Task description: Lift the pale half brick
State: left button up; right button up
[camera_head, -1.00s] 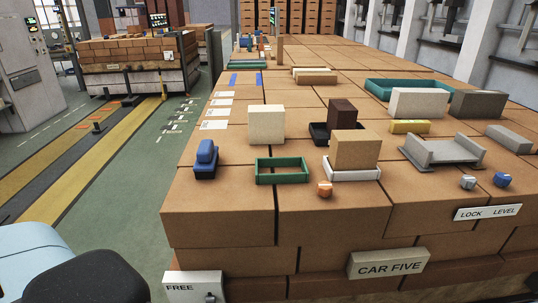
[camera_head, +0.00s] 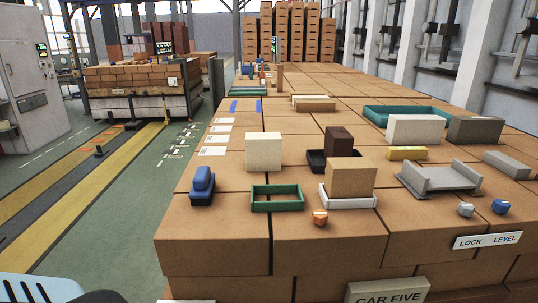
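The pale half brick (camera_head: 263,151) is a cream, nearly cubic block. It stands on the brick-topped surface (camera_head: 225,215), left of the middle, just behind an empty green open frame (camera_head: 277,198). A dark brown block (camera_head: 339,142) stands in a black tray (camera_head: 318,163) to its right. A tan block (camera_head: 350,178) stands in a white tray (camera_head: 350,202) in front of that. Neither gripper shows. Only pale blue and black parts, likely of my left arm, show at the bottom left corner, well away from the pale half brick.
A blue object (camera_head: 202,185) lies to the left near the edge. A small orange item (camera_head: 320,217) sits in front. A grey channel piece (camera_head: 438,178), white block (camera_head: 414,129), dark grey block (camera_head: 475,130) and teal tray (camera_head: 405,113) stand right. Bare surface lies left of the pale brick.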

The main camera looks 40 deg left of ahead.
aim_at(263, 150)
jog(key=i+l, duration=0.1)
jog(key=l, duration=0.3)
jog(key=i+l, duration=0.15)
jog(key=l, duration=0.3)
jog(key=l+u, duration=0.15)
jog(key=u, duration=1.4)
